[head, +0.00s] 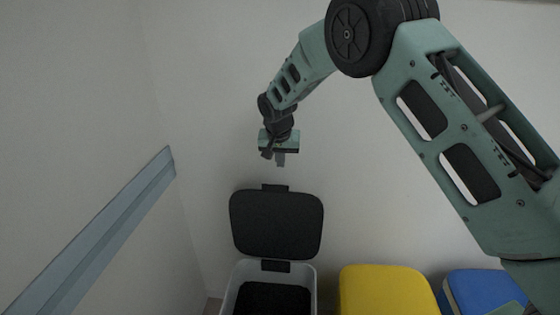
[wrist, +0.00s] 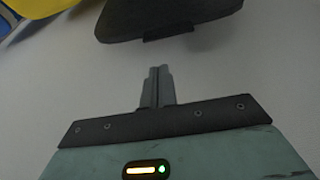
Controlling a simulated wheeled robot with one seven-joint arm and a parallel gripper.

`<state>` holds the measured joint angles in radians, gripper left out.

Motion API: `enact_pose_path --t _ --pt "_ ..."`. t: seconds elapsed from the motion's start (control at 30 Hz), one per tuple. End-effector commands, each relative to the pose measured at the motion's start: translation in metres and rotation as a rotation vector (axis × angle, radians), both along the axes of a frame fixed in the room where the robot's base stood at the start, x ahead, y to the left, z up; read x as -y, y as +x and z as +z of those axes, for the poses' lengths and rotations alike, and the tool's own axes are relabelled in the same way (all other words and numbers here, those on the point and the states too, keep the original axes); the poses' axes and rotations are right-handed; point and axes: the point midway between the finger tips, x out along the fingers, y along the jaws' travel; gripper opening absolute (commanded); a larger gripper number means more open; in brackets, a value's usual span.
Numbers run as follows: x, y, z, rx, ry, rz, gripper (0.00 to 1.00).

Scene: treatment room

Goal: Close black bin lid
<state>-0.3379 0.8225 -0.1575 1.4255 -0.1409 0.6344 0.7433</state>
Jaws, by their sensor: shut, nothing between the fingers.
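The black bin lid (head: 276,224) stands raised, upright at the back of its bin, near the wall in the head view. Its light grey bin (head: 311,283) is open below it, with a dark inside. In the wrist view the lid (wrist: 165,16) shows at the top, upside down, with a small tab on its edge. My gripper (head: 281,160) is above the lid's top edge, apart from it, with fingers pointing down. In the wrist view its fingers (wrist: 158,75) are together and hold nothing.
A yellow-lidded bin (head: 385,290) and a blue-lidded bin (head: 485,288) stand to the right, both closed. A grey-blue rail (head: 105,235) runs along the left wall. The pale back wall is close behind the bins. The space above them is free apart from my arm.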

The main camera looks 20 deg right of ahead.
Motion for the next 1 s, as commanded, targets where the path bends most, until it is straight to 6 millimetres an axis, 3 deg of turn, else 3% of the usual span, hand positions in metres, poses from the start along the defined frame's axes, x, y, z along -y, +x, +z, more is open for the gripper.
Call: enact_pose_path --t 0.3,0.5,1.0 --pt "0.008 0.016 -0.053 -0.003 0.000 0.001 0.00" --pt "0.010 0.024 -0.076 -0.002 0.001 0.002 0.00" --pt "0.010 0.026 -0.084 0.000 0.001 0.003 0.00"
